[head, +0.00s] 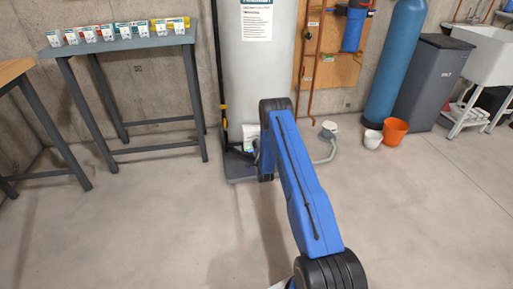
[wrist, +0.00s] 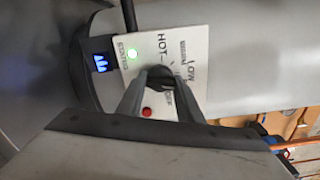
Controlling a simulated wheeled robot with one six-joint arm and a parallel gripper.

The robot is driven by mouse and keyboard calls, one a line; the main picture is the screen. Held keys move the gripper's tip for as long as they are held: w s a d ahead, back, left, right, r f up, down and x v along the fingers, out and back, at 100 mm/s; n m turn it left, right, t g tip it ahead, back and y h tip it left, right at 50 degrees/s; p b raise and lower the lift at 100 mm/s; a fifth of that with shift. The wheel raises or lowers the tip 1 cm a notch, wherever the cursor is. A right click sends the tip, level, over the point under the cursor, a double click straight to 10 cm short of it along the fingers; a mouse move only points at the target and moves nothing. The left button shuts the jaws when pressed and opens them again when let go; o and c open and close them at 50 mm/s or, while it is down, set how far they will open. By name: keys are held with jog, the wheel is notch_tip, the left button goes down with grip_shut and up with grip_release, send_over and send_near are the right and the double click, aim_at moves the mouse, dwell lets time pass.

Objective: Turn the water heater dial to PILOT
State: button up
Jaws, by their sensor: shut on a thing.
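The water heater (head: 255,80) is a tall pale grey tank against the back wall in the head view. In the wrist view its white control panel (wrist: 140,50) appears turned, with the words HOT, WARM, LOW and OFF partly readable. The black dial (wrist: 160,76) sits on the panel between the fingers of my gripper (wrist: 161,84), which is shut on it. The dial's pointer setting is too blurred to read. In the head view my arm hides the dial and gripper.
A grey table (head: 120,44) with several small boxes stands left of the heater. A blue tank (head: 396,65), a dark bin (head: 431,85), a white bucket (head: 372,139) and an orange bucket (head: 394,131) stand right. The floor in front is mostly clear.

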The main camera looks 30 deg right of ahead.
jog(key=shift+f+m, duration=0.15)
jog(key=shift+m, duration=2.15)
jog(key=o, duration=1)
jog(key=v, duration=1.7)
jog(key=shift+s, duration=0.3)
